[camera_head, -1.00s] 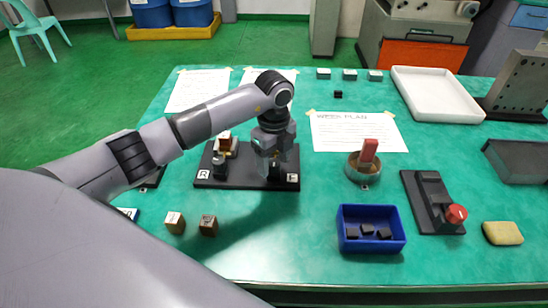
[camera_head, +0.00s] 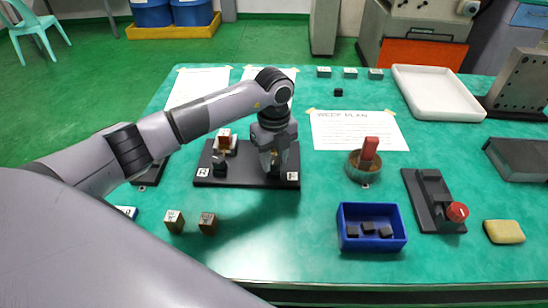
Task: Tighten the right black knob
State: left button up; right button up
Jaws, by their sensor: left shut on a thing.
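A black base plate (camera_head: 240,179) lies on the green table, with a white label at each front corner. A black knob (camera_head: 219,162) stands on its left part. The right black knob (camera_head: 273,169) stands on its right part and is mostly hidden by my gripper. My left gripper (camera_head: 273,166) points down over the right part of the plate and is shut on the right knob. A small brown-topped block on a white piece (camera_head: 226,141) sits at the back of the plate. My right gripper is not in view.
A blue bin (camera_head: 371,228) with several black pieces stands front right. A round bowl with a red block (camera_head: 368,152), a device with a red button (camera_head: 457,212) and a yellow sponge (camera_head: 504,231) are further right. Two brown blocks (camera_head: 208,223) stand in front of the plate.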

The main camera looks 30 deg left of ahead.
pick_arm(q)
jog(key=m+b, duration=0.1)
jog(key=m, duration=0.3)
jog(key=shift+m, duration=0.3)
jog(key=m+b, duration=0.2)
jog(key=m, duration=0.3)
jog(key=m+b, duration=0.2)
jog(key=m, duration=0.4)
jog(key=shift+m+b, duration=0.65)
jog(key=shift+m, duration=0.85)
jog(key=shift+r+m, duration=0.1)
jog(key=shift+m, duration=0.2)
